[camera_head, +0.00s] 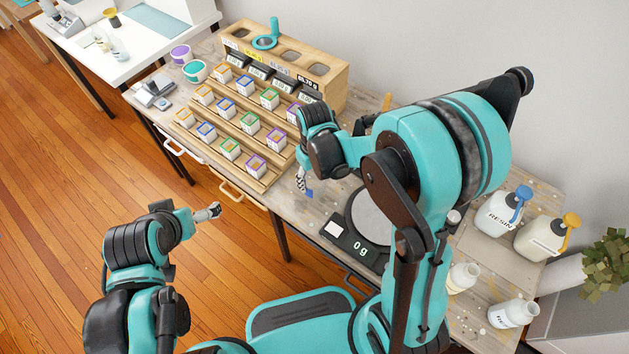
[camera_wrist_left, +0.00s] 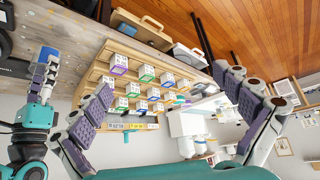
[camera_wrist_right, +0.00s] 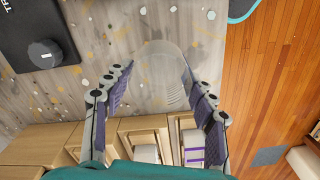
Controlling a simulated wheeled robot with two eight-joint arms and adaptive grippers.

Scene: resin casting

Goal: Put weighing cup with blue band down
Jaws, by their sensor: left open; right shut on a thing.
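My right gripper (camera_head: 303,182) is over the worktable between the rack of small boxes and the black scale. It is shut on a clear cup (camera_wrist_right: 163,68), seen between its fingers in the right wrist view. A small blue patch (camera_head: 309,192) at these fingertips in the head view fits the cup's blue band; the band does not show in the right wrist view. The cup is low by the table surface (camera_wrist_right: 130,35); I cannot tell if it touches. My left gripper (camera_head: 211,212) is open and empty, over the floor in front of the table.
The stepped wooden rack (camera_head: 243,115) with several colour-marked boxes stands left of the right gripper. The black scale (camera_head: 352,242) is to its right. Two resin bottles (camera_head: 500,213) (camera_head: 541,238) and two smaller bottles (camera_head: 462,277) (camera_head: 513,313) stand farther right. The table's front edge is close.

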